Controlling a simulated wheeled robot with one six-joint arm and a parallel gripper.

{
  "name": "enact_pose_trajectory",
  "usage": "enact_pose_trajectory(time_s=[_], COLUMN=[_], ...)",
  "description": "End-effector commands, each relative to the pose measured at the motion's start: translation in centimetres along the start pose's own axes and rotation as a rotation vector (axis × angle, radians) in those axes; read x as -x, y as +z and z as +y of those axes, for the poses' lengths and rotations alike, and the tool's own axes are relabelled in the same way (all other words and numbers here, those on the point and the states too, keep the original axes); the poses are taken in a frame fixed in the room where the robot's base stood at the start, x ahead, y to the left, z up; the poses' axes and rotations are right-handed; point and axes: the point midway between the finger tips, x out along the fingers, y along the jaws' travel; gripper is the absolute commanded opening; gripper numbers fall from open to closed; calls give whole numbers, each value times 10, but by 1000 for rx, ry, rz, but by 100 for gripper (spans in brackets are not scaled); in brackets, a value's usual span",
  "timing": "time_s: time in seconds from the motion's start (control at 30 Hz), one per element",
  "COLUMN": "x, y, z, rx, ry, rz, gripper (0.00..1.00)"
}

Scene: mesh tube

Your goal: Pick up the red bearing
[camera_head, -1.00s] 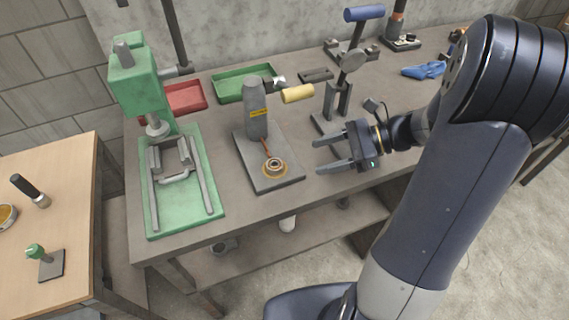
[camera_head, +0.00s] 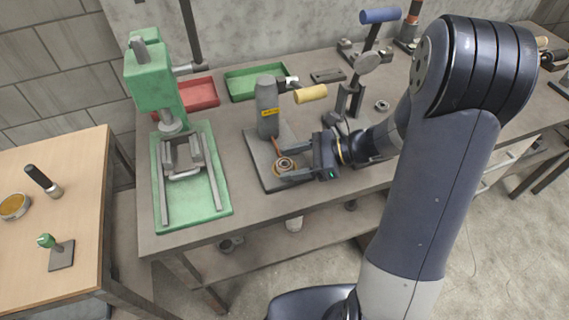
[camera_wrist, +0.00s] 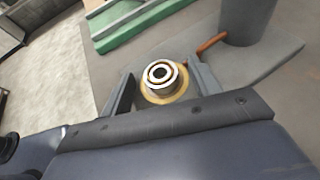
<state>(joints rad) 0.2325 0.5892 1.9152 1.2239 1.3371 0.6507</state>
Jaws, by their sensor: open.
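A small round bearing (camera_head: 285,162) sits on a brass-coloured seat on the base plate of the grey press. It looks silvery with a brownish inner ring; I see no clear red on it. In the wrist view the bearing (camera_wrist: 160,73) lies between the fingers, with the brass seat (camera_wrist: 165,95) under it. My gripper (camera_head: 284,166) is open, low over the plate, with one finger on each side of the bearing. In the wrist view my gripper (camera_wrist: 160,72) shows a gap beside the bearing on both sides. Contact cannot be told.
The grey press column (camera_head: 267,108) with its yellow handle (camera_head: 311,94) stands just behind. A brown rod (camera_wrist: 212,42) juts from the column towards the bearing. A green press (camera_head: 152,80) stands left, with red (camera_head: 200,95) and green (camera_head: 256,82) trays behind. A loose metal ring (camera_head: 382,105) lies right.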

Motion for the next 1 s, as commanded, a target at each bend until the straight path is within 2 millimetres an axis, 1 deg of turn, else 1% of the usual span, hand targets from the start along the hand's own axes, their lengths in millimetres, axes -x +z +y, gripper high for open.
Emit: enact_pose_trajectory(time_s=[0.2,0.23,0.8,0.83,0.87,1.0], x=[-1,-1,-1,-1,-1,-1], y=[0,0,0,0,0,0], z=[0,0,0,0,0,0], rx=[0,0,0,0,0,0], ry=[-1,-1,-1,-1,-1,-1], rz=[0,0,0,0,0,0], gripper=[59,57,11,10,6,6])
